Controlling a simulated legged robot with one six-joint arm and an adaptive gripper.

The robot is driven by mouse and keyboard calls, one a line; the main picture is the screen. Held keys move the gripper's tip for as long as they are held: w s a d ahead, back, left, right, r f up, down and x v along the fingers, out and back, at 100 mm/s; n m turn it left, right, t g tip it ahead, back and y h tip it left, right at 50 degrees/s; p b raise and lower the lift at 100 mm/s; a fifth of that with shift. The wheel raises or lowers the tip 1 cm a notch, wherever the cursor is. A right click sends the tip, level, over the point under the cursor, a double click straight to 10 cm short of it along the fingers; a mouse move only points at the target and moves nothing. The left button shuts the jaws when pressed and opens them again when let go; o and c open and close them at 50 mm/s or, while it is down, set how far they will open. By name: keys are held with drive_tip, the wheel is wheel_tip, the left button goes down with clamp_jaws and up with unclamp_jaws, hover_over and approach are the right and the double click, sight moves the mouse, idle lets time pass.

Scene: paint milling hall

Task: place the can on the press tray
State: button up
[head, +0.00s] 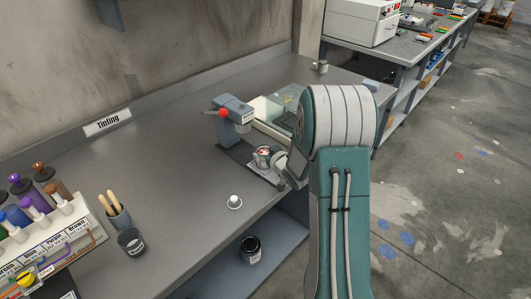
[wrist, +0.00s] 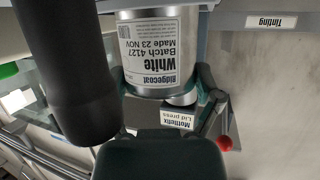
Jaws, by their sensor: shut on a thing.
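The can (head: 262,157) is silver, with a white label reading Ridgecoat White in the wrist view (wrist: 153,50). My gripper (head: 275,160) is shut around the can's side; its teal fingers flank the can in the wrist view. The lid press (head: 236,108) is a blue-grey stand with a red-knobbed lever, just behind the can. The press tray (head: 262,178) shows below and in front of the can. The can is over the tray area; I cannot tell whether its base touches it. My arm hides the can's right side.
A small white round item (head: 234,202) lies on the bench in front of the press. A dark cup (head: 131,242), a brush holder (head: 118,217) and a rack of tint bottles (head: 50,235) stand at left. A dark can (head: 251,249) sits on the lower shelf.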

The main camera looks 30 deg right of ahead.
drive_tip(key=o, duration=1)
drive_tip(key=shift+o, duration=0.2)
drive_tip(key=shift+s+r, duration=0.15)
drive_tip(key=shift+s, duration=0.15)
drive_tip(key=v, duration=1.1)
drive_tip(key=s+a+r+m+g+h, duration=0.1)
drive_tip(key=s+a+r+g+h, duration=0.3)
drive_tip(key=r, duration=0.6)
drive_tip(key=s+a+r+g+y, duration=0.1)
drive_tip(key=s+a+r+g, duration=0.1)
drive_tip(key=s+a, duration=0.4)
drive_tip(key=s+a+r+g+y, duration=0.2)
drive_tip(key=s+a, duration=0.5)
drive_tip(key=s, duration=0.6)
drive_tip(key=shift+a+r+n+y, duration=0.2)
drive_tip(key=shift+a+n+y, duration=0.1)
